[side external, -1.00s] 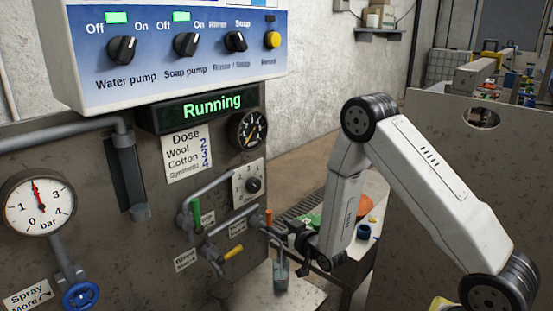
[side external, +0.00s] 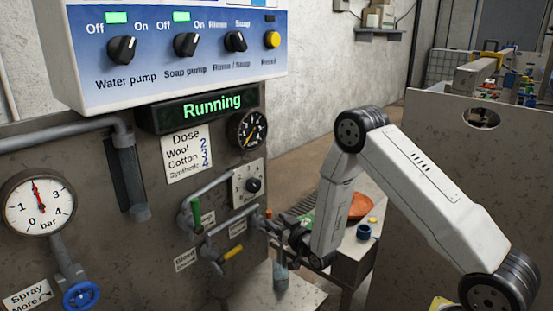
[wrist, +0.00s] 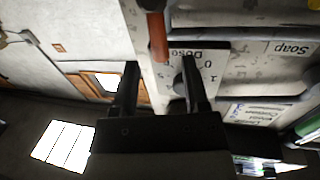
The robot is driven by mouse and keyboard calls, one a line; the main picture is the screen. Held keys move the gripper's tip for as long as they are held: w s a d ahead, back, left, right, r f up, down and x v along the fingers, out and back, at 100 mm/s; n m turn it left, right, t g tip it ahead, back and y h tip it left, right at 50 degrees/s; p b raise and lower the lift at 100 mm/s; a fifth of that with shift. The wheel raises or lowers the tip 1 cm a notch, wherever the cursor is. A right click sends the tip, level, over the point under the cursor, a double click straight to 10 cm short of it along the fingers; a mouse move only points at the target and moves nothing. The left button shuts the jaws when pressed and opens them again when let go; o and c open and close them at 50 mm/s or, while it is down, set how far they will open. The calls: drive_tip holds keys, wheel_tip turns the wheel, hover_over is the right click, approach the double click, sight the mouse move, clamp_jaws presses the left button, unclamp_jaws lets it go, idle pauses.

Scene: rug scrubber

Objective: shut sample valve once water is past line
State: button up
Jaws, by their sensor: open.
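The sample valve handle, orange-red (wrist: 156,32), shows in the wrist view with its lower end between my gripper's fingertips (wrist: 158,66). The fingers are apart, and I cannot tell whether either touches the handle. In the side view my gripper (side external: 272,226) is at the panel's right edge, beside the valve, and covers most of it; only a small orange bit shows. A grey-blue sample container (side external: 281,276) is below the valve. Its water level and line are too small to make out.
Close by on the panel are a green-handled valve (side external: 196,211), a yellow-handled valve (side external: 232,252) and a dose dial (side external: 254,185). The display (side external: 202,107) reads "Running". A bench with an orange bowl (side external: 359,206) and a blue item (side external: 364,231) is behind my arm.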

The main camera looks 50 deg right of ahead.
sight(269, 214)
drive_tip(key=shift+w+d, duration=0.2)
drive_tip(key=shift+w, duration=0.9)
drive_tip(key=shift+w+d, duration=0.2)
drive_tip(key=shift+w, duration=0.85)
clamp_jaws()
